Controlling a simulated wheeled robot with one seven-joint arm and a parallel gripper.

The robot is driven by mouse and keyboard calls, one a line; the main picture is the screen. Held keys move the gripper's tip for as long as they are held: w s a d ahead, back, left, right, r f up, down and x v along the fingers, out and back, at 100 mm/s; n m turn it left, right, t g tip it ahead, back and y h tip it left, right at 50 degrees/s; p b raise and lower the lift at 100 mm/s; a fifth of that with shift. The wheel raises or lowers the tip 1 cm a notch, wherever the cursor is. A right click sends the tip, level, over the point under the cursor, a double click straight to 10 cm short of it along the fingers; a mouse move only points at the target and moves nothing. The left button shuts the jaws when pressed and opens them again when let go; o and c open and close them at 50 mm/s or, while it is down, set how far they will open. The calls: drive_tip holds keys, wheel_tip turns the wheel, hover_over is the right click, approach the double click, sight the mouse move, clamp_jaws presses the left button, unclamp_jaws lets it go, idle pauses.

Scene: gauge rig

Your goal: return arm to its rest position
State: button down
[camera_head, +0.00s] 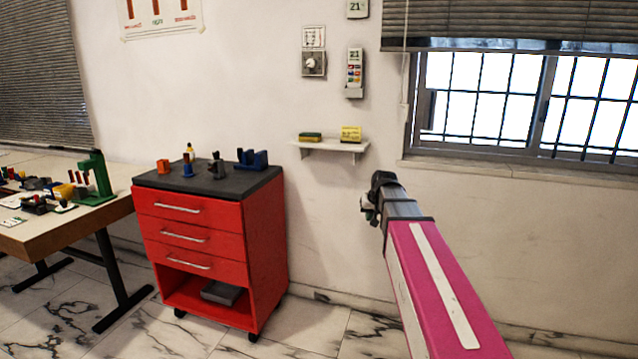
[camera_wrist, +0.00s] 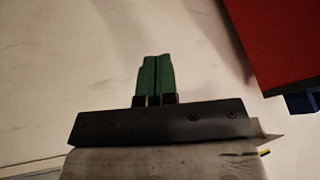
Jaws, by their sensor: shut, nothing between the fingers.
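My arm, with its long pink link, reaches up from the lower right in the head view and ends near the pale wall. My gripper (camera_head: 368,209) is small and partly hidden there by the wrist. In the wrist view its two green fingers (camera_wrist: 154,62) lie side by side, shut, with nothing between them. The gripper is in front of bare wall, to the right of the red cabinet and below the small shelf in the head view.
A red drawer cabinet (camera_head: 262,240) with several small items on its dark top stands left of my arm. A wall shelf (camera_head: 330,146) holds two small boxes. A window (camera_head: 520,100) is upper right. A workbench (camera_head: 75,232) stands far left. Marble floor between cabinet and arm is clear.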

drive_tip(key=s+f+g+h, duration=0.1)
drive_tip(key=s+f+g, duration=0.4)
drive_tip(key=s+f, duration=1.8)
drive_tip(key=shift+s+d+f+h, duration=0.25)
drive_tip(key=shift+s+f+h, duration=0.05)
